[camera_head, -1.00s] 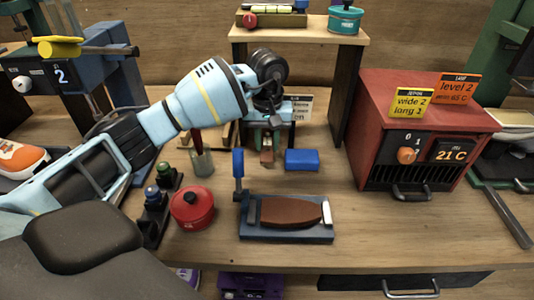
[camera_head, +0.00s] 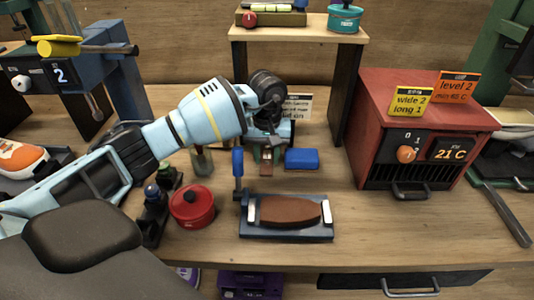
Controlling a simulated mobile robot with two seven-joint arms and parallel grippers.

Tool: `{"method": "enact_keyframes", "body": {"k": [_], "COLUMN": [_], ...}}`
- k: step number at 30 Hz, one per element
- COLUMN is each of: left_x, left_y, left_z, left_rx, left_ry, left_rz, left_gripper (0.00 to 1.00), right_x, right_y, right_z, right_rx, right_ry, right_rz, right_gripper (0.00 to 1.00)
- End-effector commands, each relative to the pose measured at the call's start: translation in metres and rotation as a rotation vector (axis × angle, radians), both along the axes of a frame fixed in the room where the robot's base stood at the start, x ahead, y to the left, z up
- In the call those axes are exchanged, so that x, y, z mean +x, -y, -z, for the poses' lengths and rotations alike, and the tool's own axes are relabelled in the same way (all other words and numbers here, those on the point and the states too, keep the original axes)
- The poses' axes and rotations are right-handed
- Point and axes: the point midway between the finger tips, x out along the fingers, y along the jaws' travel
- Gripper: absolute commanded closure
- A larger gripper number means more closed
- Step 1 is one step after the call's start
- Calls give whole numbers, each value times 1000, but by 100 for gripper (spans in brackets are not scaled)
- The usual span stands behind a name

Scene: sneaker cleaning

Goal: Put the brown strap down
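My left gripper (camera_head: 272,118) is in the upper middle, pointing away and down over a small bench device (camera_head: 284,131). Its fingers are dark and small, and I cannot tell whether they are open or shut. A narrow brown piece (camera_head: 266,155), which may be the brown strap, shows just below the gripper at the front of that device. I cannot tell whether the gripper touches it. A larger brown oval piece (camera_head: 290,211) lies flat in a blue-grey clamp tray (camera_head: 285,234) nearer me. My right gripper is not in view.
A red heater box (camera_head: 415,130) is at right. A wooden shelf (camera_head: 300,27) stands above. Table between tray and heater is clear.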

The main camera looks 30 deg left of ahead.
Motion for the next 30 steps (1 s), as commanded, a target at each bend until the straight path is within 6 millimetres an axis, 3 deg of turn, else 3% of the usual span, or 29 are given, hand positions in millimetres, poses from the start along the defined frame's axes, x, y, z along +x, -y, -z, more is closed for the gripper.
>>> {"method": "enact_keyframes", "body": {"k": [3,11,16,30], "left_x": [0,0,1,0], "left_y": [0,0,0,0], "left_z": [0,-1,-12,-98], "left_rx": [0,0,1,1], "left_ry": [0,0,2,3], "left_rz": [0,0,0,0], "left_gripper": [50,50,50,50], "right_x": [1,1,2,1], "right_y": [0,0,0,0], "right_z": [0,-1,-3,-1], "right_rx": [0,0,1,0], "right_ry": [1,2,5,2], "right_rz": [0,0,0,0], "right_gripper": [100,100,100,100]}}
